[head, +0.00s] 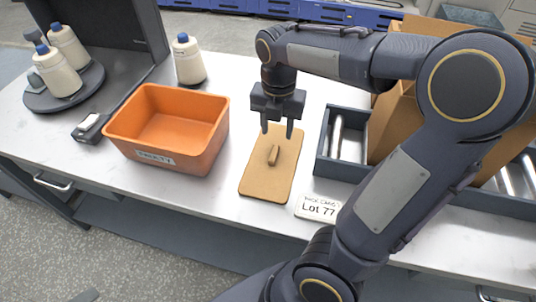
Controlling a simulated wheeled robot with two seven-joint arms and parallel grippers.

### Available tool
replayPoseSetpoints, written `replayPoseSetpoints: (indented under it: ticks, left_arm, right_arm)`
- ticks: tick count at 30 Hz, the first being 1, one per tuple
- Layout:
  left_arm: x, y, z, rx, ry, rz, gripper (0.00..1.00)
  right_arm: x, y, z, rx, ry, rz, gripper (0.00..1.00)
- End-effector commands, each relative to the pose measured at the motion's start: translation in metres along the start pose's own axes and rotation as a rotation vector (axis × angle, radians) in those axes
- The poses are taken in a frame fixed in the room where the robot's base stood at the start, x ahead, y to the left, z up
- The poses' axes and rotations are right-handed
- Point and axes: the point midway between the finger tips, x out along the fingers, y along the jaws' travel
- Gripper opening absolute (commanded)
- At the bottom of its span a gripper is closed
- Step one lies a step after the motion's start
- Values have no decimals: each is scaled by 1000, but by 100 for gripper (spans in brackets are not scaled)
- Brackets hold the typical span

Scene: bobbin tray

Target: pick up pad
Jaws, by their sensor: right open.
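A flat tan rectangular pad or board (265,182) lies on the white table in the middle of the head view. A small brown block-like piece (273,155) lies on it; I cannot tell which of the two the task calls the pad. My right gripper (277,132) is open and empty, pointing down over the far part of the board. Its fingertips are just beyond the small piece in the picture, apart from it as far as I can tell. My left gripper is not in view.
An empty-looking orange bin (190,150) stands left of the board. A dark divided tray (333,170) and a cardboard box (396,115) are at right, partly behind my right arm. A "Lot 77" card (318,208) lies near the front edge.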

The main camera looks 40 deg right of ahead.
Motion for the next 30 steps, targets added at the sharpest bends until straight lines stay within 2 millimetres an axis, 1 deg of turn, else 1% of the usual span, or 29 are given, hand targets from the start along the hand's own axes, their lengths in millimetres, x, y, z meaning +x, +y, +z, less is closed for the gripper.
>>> replayPoseSetpoints:
  ticks: [3, 8, 13, 15, 19, 25, 26, 30]
  left_arm:
    - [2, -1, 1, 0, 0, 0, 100]
    - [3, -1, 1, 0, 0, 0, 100]
    - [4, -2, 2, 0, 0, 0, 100]
    - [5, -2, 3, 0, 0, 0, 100]
    - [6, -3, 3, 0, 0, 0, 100]
    - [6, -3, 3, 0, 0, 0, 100]
    - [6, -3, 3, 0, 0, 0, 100]
    - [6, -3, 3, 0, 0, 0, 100]
  right_arm:
    - [14, 0, 0, -10, 2, -7, 42]
    - [32, 1, -4, -10, 2, -5, 42]
    - [58, 4, -11, -8, 3, -7, 42]
    - [67, 4, -10, -8, 2, -5, 42]
    - [75, 4, -10, -6, 2, -2, 42]
    - [75, 4, -10, -6, 1, -1, 42]
    - [75, 4, -10, -6, 1, -1, 39]
    - [74, 5, -10, -6, 1, -1, 21]
